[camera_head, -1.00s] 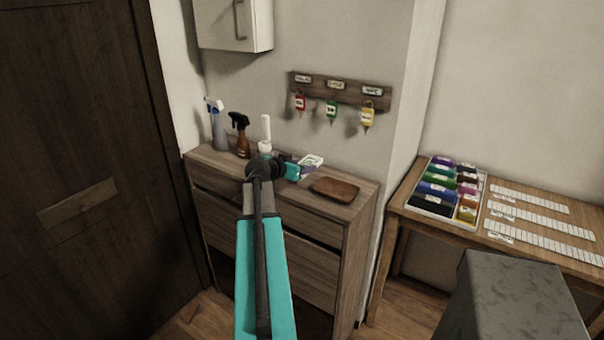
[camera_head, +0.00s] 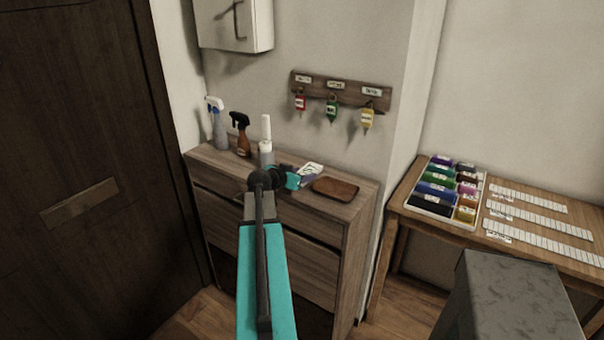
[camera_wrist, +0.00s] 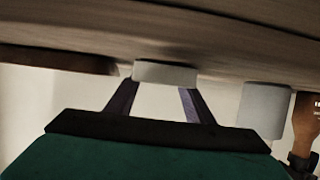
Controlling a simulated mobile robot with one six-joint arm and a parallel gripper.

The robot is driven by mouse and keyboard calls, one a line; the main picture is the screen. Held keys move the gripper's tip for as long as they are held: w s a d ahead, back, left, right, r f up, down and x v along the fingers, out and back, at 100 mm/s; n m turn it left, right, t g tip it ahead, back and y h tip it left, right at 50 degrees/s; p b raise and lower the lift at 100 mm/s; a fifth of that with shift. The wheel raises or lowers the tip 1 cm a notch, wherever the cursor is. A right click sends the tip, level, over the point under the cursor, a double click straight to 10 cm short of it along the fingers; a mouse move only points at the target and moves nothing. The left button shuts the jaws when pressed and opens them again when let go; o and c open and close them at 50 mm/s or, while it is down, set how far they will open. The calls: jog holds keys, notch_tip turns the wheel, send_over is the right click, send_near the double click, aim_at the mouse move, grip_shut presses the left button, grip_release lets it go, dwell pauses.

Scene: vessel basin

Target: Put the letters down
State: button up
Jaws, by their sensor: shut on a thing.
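The letters (camera_head: 312,170) are a small pale stack held over the dresser top, between the white bottle and the brown tray in the head view. My gripper (camera_head: 298,180) is shut on them. In the wrist view, which looks upside down, the two dark fingers of my gripper (camera_wrist: 162,88) pinch the stack (camera_wrist: 165,72), seen edge-on. The stack is very close to the wooden dresser top (camera_wrist: 215,35); I cannot tell if it touches. My gripper partly hides the letters in the head view.
A brown tray (camera_head: 336,189) lies just right of the letters. A white bottle (camera_head: 265,145), a brown spray bottle (camera_head: 241,135) and a grey-blue spray bottle (camera_head: 218,125) stand to the left. Keys hang from a rack (camera_head: 340,90) above. The dresser's front edge (camera_head: 300,211) is close.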

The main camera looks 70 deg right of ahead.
jog(key=shift+f, duration=0.15)
jog(key=o, duration=1.1)
jog(key=shift+r, duration=0.2)
jog(key=shift+a, duration=0.25)
jog(key=b+v, duration=0.3)
jog(key=v, duration=0.8)
jog(key=shift+w+a+r, duration=0.1)
jog(key=shift+a+r, duration=0.05)
jog(key=shift+r, duration=0.1)
